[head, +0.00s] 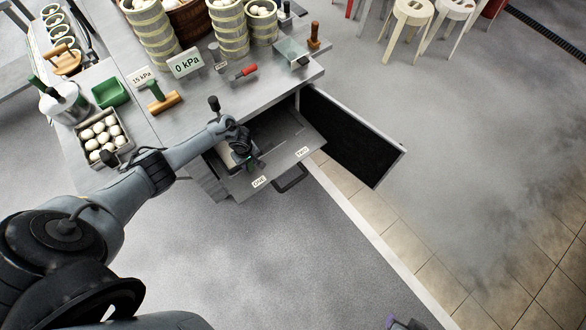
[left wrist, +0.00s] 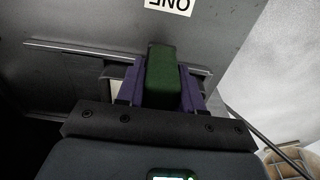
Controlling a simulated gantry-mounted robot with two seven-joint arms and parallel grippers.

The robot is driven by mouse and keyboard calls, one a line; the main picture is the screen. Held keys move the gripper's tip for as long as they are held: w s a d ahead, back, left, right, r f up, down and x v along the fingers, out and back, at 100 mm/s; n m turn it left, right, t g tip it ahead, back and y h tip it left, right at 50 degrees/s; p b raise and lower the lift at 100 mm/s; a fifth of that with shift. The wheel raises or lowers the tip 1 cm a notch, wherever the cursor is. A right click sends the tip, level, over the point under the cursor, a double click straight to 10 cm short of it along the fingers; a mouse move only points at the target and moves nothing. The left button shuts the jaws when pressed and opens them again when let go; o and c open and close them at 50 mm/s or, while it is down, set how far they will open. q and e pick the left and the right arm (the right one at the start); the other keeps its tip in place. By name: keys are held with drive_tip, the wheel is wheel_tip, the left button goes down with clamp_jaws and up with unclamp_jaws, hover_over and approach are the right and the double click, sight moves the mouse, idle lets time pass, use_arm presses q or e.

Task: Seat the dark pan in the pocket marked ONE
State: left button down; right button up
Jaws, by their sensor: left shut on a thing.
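The open drawer (head: 284,155) under the counter has a label ONE (head: 259,181) and a label TWO (head: 302,151) on its front edge. The ONE label (left wrist: 170,3) also shows in the left wrist view. My left gripper (head: 250,163) is down at the drawer, on the ONE side. In the left wrist view its purple fingers (left wrist: 160,95) are shut on a green handle (left wrist: 162,75). I cannot clearly make out the dark pan; my gripper and wrist hide what is below the handle. My right gripper (head: 405,323) shows only partly at the bottom edge.
The counter holds steamer towers (head: 228,30), a 0 kPa sign (head: 186,64), a green-and-wood tool (head: 162,97), a green tray (head: 110,92) and a box of white buns (head: 102,135). A dark panel (head: 350,135) stands open right of the drawer. The floor in front is clear.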

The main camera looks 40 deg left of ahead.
use_arm(q)
drive_tip(key=shift+f+b, duration=0.3)
drive_tip(key=shift+f, duration=0.2)
idle(0.3)
drive_tip(key=c, duration=0.6)
unclamp_jaws()
drive_tip(key=shift+c, duration=0.2)
drive_tip(key=shift+r+p, duration=0.3)
drive_tip(key=shift+r, duration=0.2)
drive_tip(key=r+p, duration=0.1)
drive_tip(key=r, duration=0.2)
drive_tip(key=r+p, duration=0.2)
drive_tip(key=r, duration=0.1)
drive_tip(key=r+p, duration=0.1)
drive_tip(key=r, duration=0.2)
drive_tip(key=shift+s+d+r+p, duration=0.1)
drive_tip(key=shift+d+r+p, duration=0.2)
drive_tip(key=shift+r+p, duration=0.1)
